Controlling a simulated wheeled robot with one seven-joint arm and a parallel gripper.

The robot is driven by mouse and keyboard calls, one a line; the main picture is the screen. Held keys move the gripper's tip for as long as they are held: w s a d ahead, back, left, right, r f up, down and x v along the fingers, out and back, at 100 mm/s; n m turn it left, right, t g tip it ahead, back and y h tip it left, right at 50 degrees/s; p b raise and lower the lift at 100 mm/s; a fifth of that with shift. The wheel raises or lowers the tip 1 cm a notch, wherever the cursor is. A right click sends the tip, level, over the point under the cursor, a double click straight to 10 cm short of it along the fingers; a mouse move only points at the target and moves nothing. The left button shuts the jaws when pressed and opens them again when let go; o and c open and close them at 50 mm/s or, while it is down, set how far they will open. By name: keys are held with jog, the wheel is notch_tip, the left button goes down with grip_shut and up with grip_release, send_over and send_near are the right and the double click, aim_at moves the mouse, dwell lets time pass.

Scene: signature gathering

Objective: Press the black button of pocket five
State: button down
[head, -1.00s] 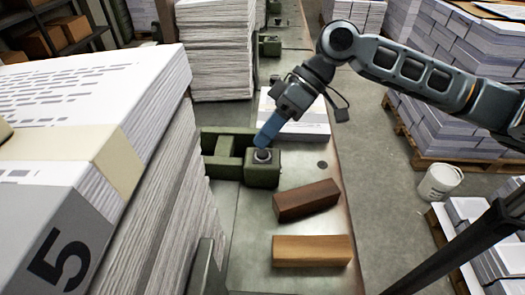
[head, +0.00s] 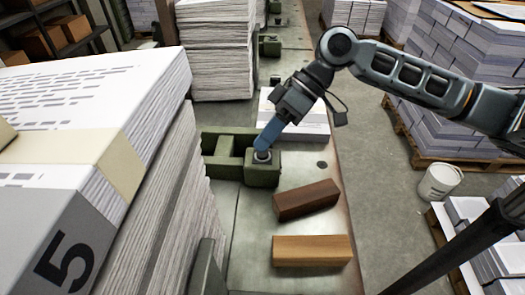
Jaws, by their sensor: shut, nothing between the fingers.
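The black button (head: 262,157) sits in a ring on top of a green block (head: 263,175) at the edge of the metal table. My gripper (head: 264,149) is shut and empty, pointing down and left. Its blue tip is at the button and covers most of it; the tip appears to touch it, but how far the button is pushed in is hidden. A tall paper stack with a grey label reading "5" (head: 64,262) stands at the left, close to the camera.
A dark brown wood block (head: 306,200) and a lighter one (head: 312,250) lie on the table (head: 250,215) in front of the button. A low white paper stack (head: 305,125) lies behind my gripper. A tall stack (head: 215,50) stands farther back. A white bucket (head: 440,182) is on the floor.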

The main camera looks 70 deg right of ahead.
jog(key=shift+f, duration=0.45)
dwell(0.5)
jog(key=shift+r, duration=0.9)
jog(key=shift+r, duration=2.5)
